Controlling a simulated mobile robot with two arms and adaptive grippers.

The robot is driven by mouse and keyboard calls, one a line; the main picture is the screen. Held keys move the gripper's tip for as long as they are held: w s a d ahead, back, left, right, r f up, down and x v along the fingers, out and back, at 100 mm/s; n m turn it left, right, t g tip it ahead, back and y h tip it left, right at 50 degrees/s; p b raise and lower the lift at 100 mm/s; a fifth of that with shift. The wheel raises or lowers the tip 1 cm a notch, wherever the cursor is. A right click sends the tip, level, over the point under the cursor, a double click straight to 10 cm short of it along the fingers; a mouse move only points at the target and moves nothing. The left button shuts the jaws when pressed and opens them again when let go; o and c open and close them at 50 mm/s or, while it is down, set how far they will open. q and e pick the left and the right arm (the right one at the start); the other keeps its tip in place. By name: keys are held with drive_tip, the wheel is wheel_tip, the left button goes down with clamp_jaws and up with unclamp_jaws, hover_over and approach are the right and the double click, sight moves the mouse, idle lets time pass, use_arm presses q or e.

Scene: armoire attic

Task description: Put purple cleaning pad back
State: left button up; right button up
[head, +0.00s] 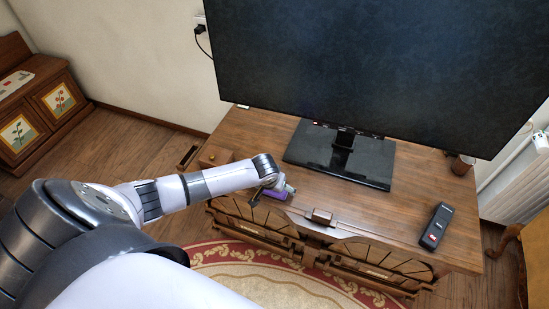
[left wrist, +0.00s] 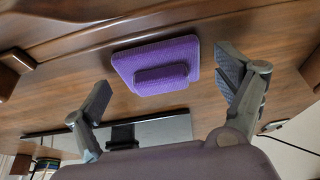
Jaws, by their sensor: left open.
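The purple cleaning pad (left wrist: 154,47) lies on the wooden top of the TV stand (head: 235,133), with a smaller raised purple block on its upper side. In the head view a bit of the purple pad (head: 275,194) shows at the stand's front left edge, mostly hidden by my left gripper (head: 268,190). In the left wrist view my left gripper (left wrist: 165,76) is open, with its fingers spread wide on either side of the pad. No finger visibly touches it. My right gripper is in neither view.
A large TV (head: 380,65) stands on a black base (head: 340,155) behind the pad. A black remote (head: 436,226) lies at the right of the stand. Carved drawer fronts run below the top edge. A painted cabinet (head: 40,110) stands at the far left.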

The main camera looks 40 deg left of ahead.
use_arm(q)
drive_tip(key=p+v, duration=0.1)
drive_tip(key=v, duration=1.1)
drive_tip(key=shift+r+p, duration=0.2)
drive_tip(key=shift+p, duration=0.15)
